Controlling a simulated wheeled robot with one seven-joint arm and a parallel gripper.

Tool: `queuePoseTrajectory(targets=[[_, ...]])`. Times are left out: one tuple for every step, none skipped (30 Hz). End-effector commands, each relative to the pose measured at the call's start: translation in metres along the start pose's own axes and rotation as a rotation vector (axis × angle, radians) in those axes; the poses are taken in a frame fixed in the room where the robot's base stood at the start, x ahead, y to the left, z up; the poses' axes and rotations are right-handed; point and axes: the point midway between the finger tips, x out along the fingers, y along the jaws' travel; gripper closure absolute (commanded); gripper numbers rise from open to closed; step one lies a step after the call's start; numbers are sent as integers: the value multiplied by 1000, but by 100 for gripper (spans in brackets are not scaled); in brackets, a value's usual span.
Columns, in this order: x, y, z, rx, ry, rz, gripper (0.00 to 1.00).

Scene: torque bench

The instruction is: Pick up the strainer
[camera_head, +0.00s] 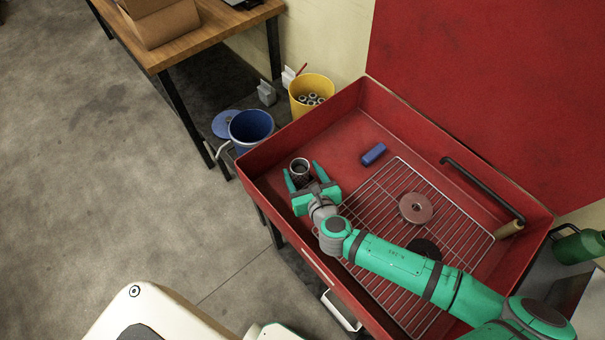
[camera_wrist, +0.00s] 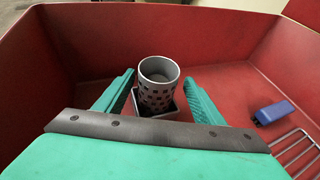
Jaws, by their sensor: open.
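The strainer (camera_wrist: 157,93) is a grey metal cylinder with an open top and rows of dark square holes. It stands upright on a small dark square base in the left corner of the red basin. In the head view the strainer (camera_head: 299,168) is just beyond my fingers. My gripper (camera_head: 303,174) is open, with one green finger on each side of the strainer. In the wrist view the gripper (camera_wrist: 158,92) shows clear gaps between the strainer and both fingers. The strainer's lower part is partly hidden.
The red basin (camera_head: 272,154) has high walls around the strainer. A blue block (camera_head: 373,154) lies right of it. A wire rack (camera_head: 375,199) carries a reddish disc (camera_head: 415,208) and a dark disc. A black bar (camera_head: 482,188) lies along the back wall. Blue and yellow buckets stand outside.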

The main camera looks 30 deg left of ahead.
Motion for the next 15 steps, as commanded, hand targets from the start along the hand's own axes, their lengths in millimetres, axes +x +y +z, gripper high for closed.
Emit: queuePoseTrajectory(targets=[[5,1,0,0,0,1,37],[8,1,0,-1,0,1,37],[12,2,1,-1,0,3,37],[17,4,1,-3,0,4,37],[22,4,2,-4,0,5,37],[28,6,2,-5,0,7,37],[32,7,2,-5,0,8,37],[36,7,2,-5,0,7,37],[42,7,2,-5,-1,7,37],[45,6,3,-5,-1,7,37],[48,5,2,-4,-1,5,37],[50,4,2,-4,-1,3,37],[51,3,2,-3,-1,2,37],[52,2,2,-2,-1,1,37],[53,1,2,-2,-1,-1,37]])
